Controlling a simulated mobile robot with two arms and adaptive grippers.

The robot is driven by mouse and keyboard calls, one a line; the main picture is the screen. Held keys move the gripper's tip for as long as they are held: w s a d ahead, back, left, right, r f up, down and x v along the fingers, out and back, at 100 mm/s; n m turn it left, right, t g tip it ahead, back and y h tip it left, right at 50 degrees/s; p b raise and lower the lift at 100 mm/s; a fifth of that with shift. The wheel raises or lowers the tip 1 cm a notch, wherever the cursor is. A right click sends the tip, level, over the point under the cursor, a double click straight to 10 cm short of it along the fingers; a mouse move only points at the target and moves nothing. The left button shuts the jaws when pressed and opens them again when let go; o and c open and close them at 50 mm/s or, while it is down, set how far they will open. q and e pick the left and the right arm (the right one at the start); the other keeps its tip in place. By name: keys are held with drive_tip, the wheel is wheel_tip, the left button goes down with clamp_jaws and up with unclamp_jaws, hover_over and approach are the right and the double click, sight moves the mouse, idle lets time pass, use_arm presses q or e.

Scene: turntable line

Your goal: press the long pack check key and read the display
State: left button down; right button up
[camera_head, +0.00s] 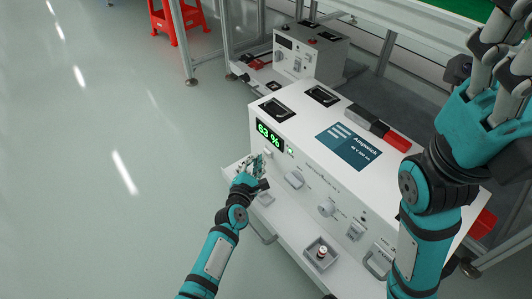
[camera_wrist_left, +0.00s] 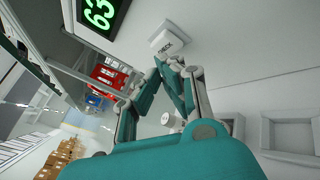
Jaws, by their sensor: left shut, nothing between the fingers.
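The white tester cabinet (camera_head: 310,150) bears a dark display (camera_head: 270,134) with green digits reading 63 %. The display shows partly in the left wrist view (camera_wrist_left: 101,14). A square white key (camera_wrist_left: 167,41) with small dark lettering, too small to read surely, sits on the front panel near the display. My left gripper (camera_head: 258,164) is shut and empty at the front panel, just below the display. In the left wrist view its fingertips (camera_wrist_left: 176,66) are close to the key; I cannot tell whether they touch. My right gripper (camera_head: 496,68) is raised at the upper right, partly cut off.
Knobs (camera_head: 326,209) and switches line the cabinet front. A shelf below holds a small grey tray (camera_head: 321,253) with a cylindrical part. A grey and red block (camera_head: 378,128) lies on top. A second tester (camera_head: 308,52) stands behind. The floor at left is clear.

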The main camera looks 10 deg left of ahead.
use_arm(q)
drive_tip(key=shift+s+a+p, duration=0.35)
drive_tip(key=shift+s+a, duration=1.6)
